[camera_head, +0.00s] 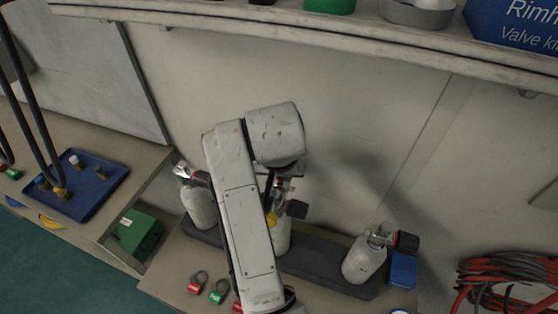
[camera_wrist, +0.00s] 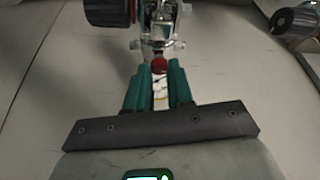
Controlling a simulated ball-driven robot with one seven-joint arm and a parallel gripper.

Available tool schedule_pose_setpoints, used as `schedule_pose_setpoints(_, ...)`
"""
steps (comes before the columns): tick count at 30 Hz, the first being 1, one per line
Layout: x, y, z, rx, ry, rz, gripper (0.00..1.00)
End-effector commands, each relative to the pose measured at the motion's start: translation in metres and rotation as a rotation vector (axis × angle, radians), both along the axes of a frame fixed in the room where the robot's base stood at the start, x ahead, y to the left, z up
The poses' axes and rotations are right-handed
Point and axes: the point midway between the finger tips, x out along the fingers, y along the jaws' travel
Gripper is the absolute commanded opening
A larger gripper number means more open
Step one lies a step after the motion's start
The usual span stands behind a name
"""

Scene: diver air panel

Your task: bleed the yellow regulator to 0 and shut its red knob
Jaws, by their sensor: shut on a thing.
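The yellow regulator (camera_head: 272,217) shows as a small yellow part on the middle white cylinder (camera_head: 283,240), partly behind my arm. A black handwheel (camera_head: 296,209) sits on its right. In the wrist view the red knob (camera_wrist: 159,65) is small and round, below metal fittings (camera_wrist: 160,25). My gripper (camera_wrist: 160,70) has green fingers, shut on the red knob at their tips. The fingers hide part of the knob. In the head view my arm hides most of the gripper. No gauge reading is legible.
A white cylinder stands at left (camera_head: 197,207) and another at right (camera_head: 362,262), in a dark rack (camera_head: 318,262). A red padlock (camera_head: 197,284) and a green padlock (camera_head: 218,292) lie in front. A shelf edge (camera_head: 320,42) runs above. Red hoses (camera_head: 500,290) lie coiled at right.

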Motion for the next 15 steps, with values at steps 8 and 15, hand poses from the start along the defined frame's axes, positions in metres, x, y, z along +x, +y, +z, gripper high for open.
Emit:
schedule_pose_setpoints(8,-0.0002,-0.0046,0.0051,-0.001,0.001,0.242,0.00)
schedule_pose_setpoints(15,0.0004,-0.0054,0.0038,-0.001,0.001,0.401,0.00)
